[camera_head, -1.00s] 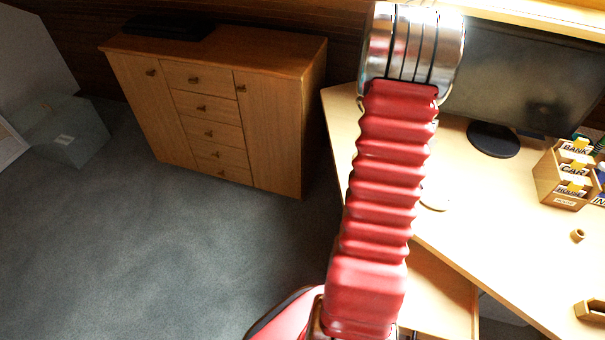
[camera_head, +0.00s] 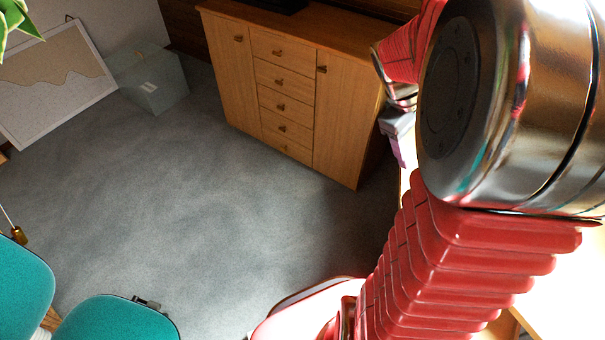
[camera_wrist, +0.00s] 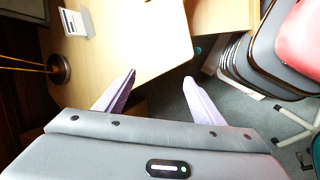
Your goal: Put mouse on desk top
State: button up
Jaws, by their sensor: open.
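My gripper (camera_wrist: 160,76) shows in the wrist view with its two lavender fingers apart and nothing between them. The fingertips are over the edge of a light wooden desk top (camera_wrist: 125,45) and the dark gap beside it. In the head view a bright strip of the desk top (camera_head: 585,265) shows at the lower right; my arm hides most of it. A small grey and lavender part beside the cabinet there looks like part of my gripper. I see no mouse in either view.
A wooden cabinet (camera_head: 285,85) stands at the back. Open grey carpet (camera_head: 210,190) lies before it. A framed board (camera_head: 55,85) and a translucent box (camera_head: 150,78) are at the left, with teal seats (camera_head: 115,320) in front. A brass lamp-like thing (camera_wrist: 59,69) stands left in the wrist view.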

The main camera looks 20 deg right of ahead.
jog(key=s+a+r+m+t+y, duration=0.1)
jog(key=a+r+t, duration=0.1)
jog(key=a, duration=0.8)
jog(key=s+a+r+m+t+y, duration=0.1)
jog(key=a+r+t+y, duration=0.1)
jog(key=a, duration=0.8)
jog(key=s+a+r+m+t+y, duration=0.1)
jog(key=a+r+t, duration=0.2)
jog(key=a, duration=0.7)
jog(key=shift+s+a+r, duration=0.2)
jog(key=shift+a+r, duration=0.15)
jog(key=shift+r, duration=0.3)
jog(key=shift+c, duration=0.3)
